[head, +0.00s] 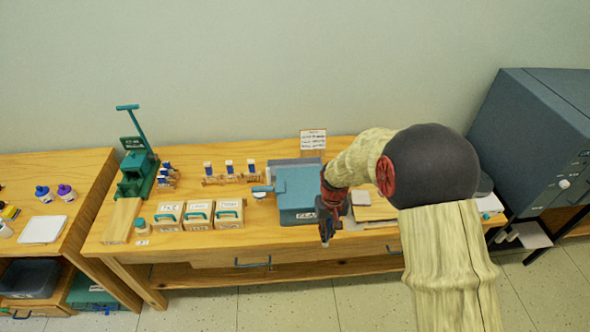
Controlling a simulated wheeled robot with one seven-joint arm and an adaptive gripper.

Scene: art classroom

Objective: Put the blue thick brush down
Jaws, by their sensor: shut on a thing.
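My gripper (326,230) points down near the front edge of the wooden table (190,249), just right of the front of a blue-grey box (299,186). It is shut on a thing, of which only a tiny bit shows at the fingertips. I take it for the blue thick brush, but its shape and colour are too small to make out. My forearm hides part of the table behind the gripper.
Several small bins with teal handles (229,213) stand left of the box. Behind them is a wooden rack with white-and-blue items (230,179). A green press (137,174) stands farther left. Boards (374,209) lie right of the gripper. A dark cabinet (535,135) stands at far right.

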